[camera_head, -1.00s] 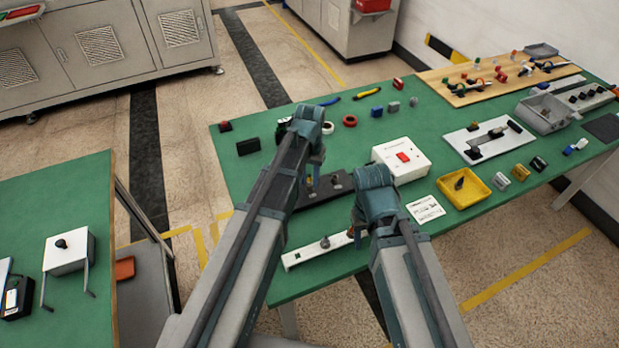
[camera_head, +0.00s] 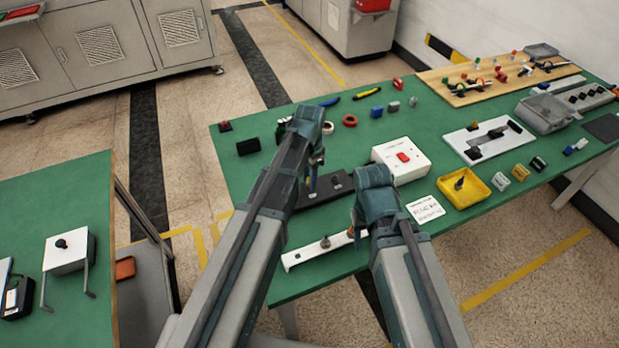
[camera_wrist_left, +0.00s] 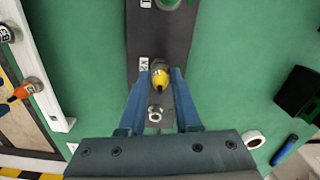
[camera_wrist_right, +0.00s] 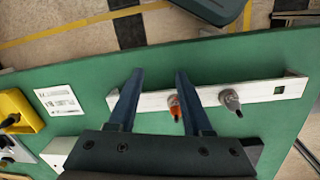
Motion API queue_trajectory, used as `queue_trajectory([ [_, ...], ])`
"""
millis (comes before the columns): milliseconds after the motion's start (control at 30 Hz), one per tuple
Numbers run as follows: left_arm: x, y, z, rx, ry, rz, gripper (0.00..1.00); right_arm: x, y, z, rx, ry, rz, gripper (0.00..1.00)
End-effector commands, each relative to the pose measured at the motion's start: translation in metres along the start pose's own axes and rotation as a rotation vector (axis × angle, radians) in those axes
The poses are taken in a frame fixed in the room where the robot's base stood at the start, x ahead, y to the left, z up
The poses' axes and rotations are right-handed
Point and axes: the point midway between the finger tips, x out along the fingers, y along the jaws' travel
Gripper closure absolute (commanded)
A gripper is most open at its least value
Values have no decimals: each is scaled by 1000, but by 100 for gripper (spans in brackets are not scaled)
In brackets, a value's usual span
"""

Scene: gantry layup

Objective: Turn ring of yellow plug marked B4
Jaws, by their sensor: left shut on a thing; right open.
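The yellow plug (camera_wrist_left: 160,75) stands on a dark strip (camera_wrist_left: 176,33) in the left wrist view. A small white label (camera_wrist_left: 143,65) beside it is too small to read surely. My left gripper (camera_wrist_left: 161,70) is shut on the yellow plug, a finger on each side. In the head view the left gripper (camera_head: 315,185) is over the dark strip (camera_head: 338,196) and its fingers hide the plug. My right gripper (camera_wrist_right: 158,72) is open and empty above a pale bar (camera_wrist_right: 206,97), near an orange-tipped plug (camera_wrist_right: 175,107).
A grey plug (camera_wrist_right: 231,98) stands on the pale bar. The dark strip also carries a metal fitting (camera_wrist_left: 155,114) and a green part (camera_wrist_left: 168,3). A white box with a red switch (camera_head: 403,157) and a yellow tray (camera_head: 482,199) stand to the right.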

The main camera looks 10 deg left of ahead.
Motion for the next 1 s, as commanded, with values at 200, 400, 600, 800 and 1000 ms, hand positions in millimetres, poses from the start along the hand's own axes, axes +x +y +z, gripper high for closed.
queue_trajectory([
  [200, 0, 0, 0, 23, 0, 0, 100, 0, 0, 0, 0, 0, 0, 50],
  [400, 0, 0, 0, 24, 0, 0, 100, 0, 0, 0, 0, 0, 0, 50],
  [600, 0, 0, 0, 23, 0, 0, 59, 0, 0, 0, 0, 0, 0, 50],
  [800, 0, 0, 0, 23, 0, 0, 36, 0, 0, 0, 0, 0, 0, 50],
  [1000, 0, 0, 0, 23, 0, 0, 36, 0, 0, 0, 0, 0, 0, 50],
])
